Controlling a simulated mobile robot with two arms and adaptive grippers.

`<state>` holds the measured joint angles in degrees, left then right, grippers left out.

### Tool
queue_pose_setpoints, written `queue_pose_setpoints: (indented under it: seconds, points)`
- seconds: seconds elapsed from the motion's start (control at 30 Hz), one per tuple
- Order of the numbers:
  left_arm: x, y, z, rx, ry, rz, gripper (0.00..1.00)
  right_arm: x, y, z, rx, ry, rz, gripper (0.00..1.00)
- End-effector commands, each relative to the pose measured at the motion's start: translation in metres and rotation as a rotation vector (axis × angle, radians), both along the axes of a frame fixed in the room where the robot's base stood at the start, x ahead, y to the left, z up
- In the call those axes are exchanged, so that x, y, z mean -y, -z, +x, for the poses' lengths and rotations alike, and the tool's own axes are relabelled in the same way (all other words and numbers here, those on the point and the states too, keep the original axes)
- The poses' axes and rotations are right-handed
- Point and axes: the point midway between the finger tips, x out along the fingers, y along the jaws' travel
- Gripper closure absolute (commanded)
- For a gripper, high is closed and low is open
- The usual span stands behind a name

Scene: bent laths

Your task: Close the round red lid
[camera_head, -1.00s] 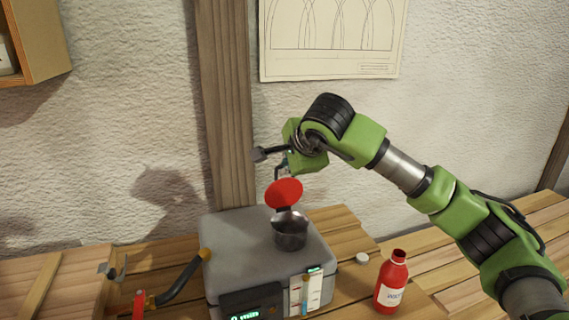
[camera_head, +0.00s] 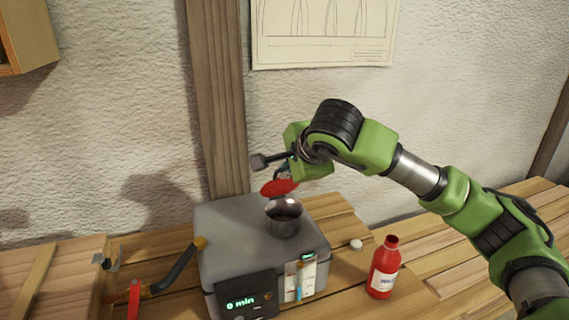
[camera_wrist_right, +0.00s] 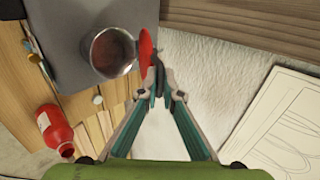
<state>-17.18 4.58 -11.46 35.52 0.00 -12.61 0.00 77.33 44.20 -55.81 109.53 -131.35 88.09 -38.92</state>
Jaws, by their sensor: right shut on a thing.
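The round red lid (camera_head: 279,187) is tilted above the open mouth of a grey metal pot (camera_head: 284,220) on a grey box. In the right wrist view the lid (camera_wrist_right: 146,50) shows nearly edge-on at the pot's (camera_wrist_right: 113,53) rim, and the pot's inside is visible. My right gripper (camera_wrist_right: 158,92) is shut at the lid's edge, by a small dark part there. In the head view this gripper (camera_head: 283,173) is just above and behind the lid, and its fingertips are partly hidden. My left gripper is not in view.
The grey box (camera_head: 225,225) has a lit display (camera_head: 241,302) and a black lever (camera_head: 176,268). A red bottle (camera_head: 384,270) and a small white cap (camera_head: 356,244) are on the wooden bench to the right. A red-handled clamp (camera_head: 135,297) is at the left. The wall stands behind.

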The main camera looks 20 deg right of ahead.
Motion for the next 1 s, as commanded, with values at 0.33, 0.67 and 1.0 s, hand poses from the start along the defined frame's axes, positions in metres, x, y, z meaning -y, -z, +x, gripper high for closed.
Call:
queue_pose_setpoints:
  seconds: [0.33, 0.67, 1.0]
  points:
    - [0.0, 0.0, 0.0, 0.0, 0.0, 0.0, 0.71, 0.001, 0.009, -0.014, -0.002, 0.0, -0.001, 1.0]
    - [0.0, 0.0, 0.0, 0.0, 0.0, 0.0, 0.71, 0.001, 0.022, -0.028, -0.003, -0.001, -0.002, 1.0]
    - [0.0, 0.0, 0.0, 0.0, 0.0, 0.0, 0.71, 0.002, 0.031, -0.038, -0.001, 0.001, -0.001, 1.0]
